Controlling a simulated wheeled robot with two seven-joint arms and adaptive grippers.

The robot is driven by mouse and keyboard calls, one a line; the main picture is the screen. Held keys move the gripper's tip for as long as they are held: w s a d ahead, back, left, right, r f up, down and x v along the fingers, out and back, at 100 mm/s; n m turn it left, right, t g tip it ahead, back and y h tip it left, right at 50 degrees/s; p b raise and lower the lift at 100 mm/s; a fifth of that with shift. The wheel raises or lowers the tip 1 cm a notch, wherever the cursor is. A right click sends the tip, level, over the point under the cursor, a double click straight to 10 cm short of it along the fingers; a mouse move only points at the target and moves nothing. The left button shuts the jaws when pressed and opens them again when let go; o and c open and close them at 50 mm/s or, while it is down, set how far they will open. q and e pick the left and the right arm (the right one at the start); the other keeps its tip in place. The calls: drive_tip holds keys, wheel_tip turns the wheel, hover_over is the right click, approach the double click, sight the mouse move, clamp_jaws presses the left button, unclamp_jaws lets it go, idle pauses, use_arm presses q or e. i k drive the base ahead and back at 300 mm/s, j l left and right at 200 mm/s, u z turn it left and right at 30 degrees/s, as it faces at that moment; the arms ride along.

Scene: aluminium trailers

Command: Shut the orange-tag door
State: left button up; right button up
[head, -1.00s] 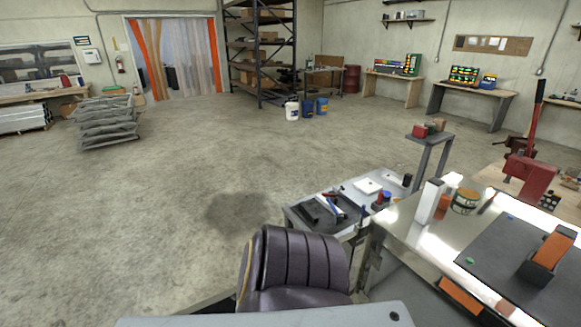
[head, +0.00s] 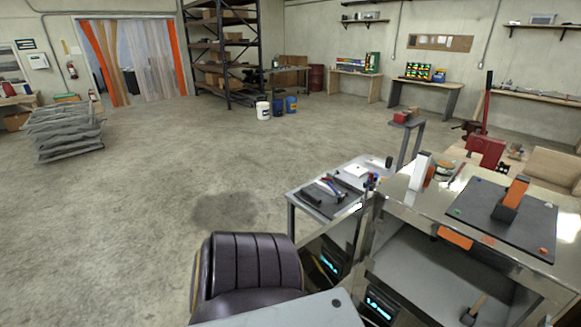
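An orange tag (head: 455,237) shows on the front edge of the steel workbench (head: 400,203) at the right of the head view. Below it the bench front looks open, with a grey shelf or panel (head: 425,265) inside. I cannot make out a separate door leaf or tell how far any door stands open. Neither of my grippers is in view.
On the bench lies a dark mat (head: 525,225) with an orange-and-black block (head: 510,205). Left of it stands a lower side table (head: 300,190) with tools. Floor (head: 130,220) at left is clear.

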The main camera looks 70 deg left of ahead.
sight(326, 255)
drive_tip(key=k+j+u, duration=0.1)
drive_tip(key=k, duration=0.7)
drive_tip(key=k+j, duration=0.2)
drive_tip(key=k+j+u, duration=0.1)
drive_tip(key=j, duration=0.8)
drive_tip(key=k+j, duration=0.15)
drive_tip(key=j, duration=0.3)
drive_tip(key=i+j, duration=0.1)
drive_tip(key=j, duration=0.2)
drive_tip(key=j+u, duration=0.1)
drive_tip(key=j, duration=0.2)
drive_tip(key=i+j, duration=0.15)
drive_tip(key=j, duration=0.15)
